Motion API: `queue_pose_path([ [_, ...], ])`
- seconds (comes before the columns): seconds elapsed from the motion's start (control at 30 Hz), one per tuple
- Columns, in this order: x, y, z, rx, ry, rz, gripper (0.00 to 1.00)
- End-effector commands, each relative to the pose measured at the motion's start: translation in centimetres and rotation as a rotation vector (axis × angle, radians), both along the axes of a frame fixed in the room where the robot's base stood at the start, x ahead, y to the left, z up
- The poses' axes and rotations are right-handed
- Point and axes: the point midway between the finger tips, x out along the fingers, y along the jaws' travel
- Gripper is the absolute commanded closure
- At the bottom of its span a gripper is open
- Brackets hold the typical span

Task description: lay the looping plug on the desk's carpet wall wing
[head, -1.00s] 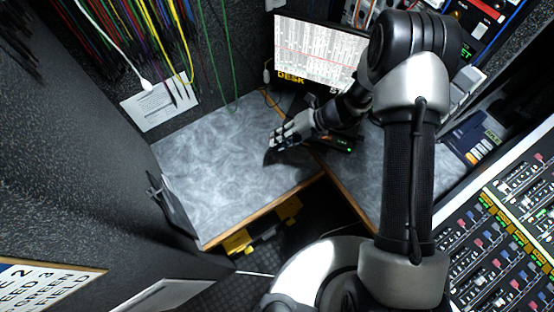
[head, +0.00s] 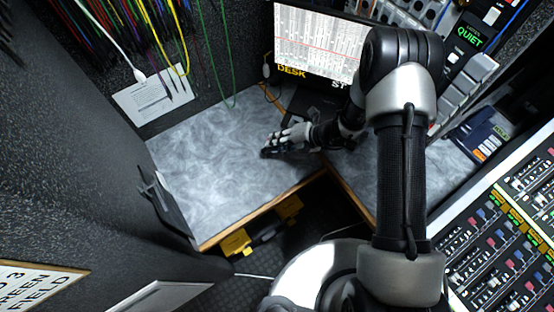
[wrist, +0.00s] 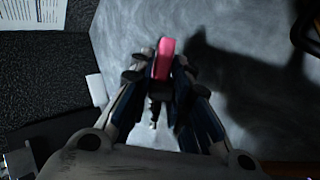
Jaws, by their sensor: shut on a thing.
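The looping plug (wrist: 166,50) shows in the wrist view as a pink body between my fingertips, with a thin dark and metallic end below it. My gripper (wrist: 163,78) is shut on it. In the head view my gripper (head: 268,150) is low over the right part of the desk's carpet wall wing (head: 205,165), a grey mottled top beside the dark carpeted wall. The plug is hidden by my fingers there. I cannot tell whether the plug touches the surface. The wing's mottled top also fills the upper middle of the wrist view (wrist: 125,25).
A dark clip-like holder (head: 165,200) stands at the wing's left edge. Patch cords (head: 175,45) hang above the back, one green cord reaching the wing. A monitor (head: 318,45) stands behind. Yellow items (head: 238,242) are below the front edge. The wing's middle is clear.

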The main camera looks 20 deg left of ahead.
Motion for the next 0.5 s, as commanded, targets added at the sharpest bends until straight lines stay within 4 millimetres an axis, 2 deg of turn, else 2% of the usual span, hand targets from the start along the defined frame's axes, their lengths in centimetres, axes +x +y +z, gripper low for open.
queue_pose_path([
  [0.03,0.0,0.0,-1.4,0.000,0.000,0.000,1.00],
  [0.2,0.0,0.0,-3.4,0.000,0.000,0.000,1.00],
  [0.5,0.0,0.0,-4.1,0.001,-0.001,0.000,1.00],
])
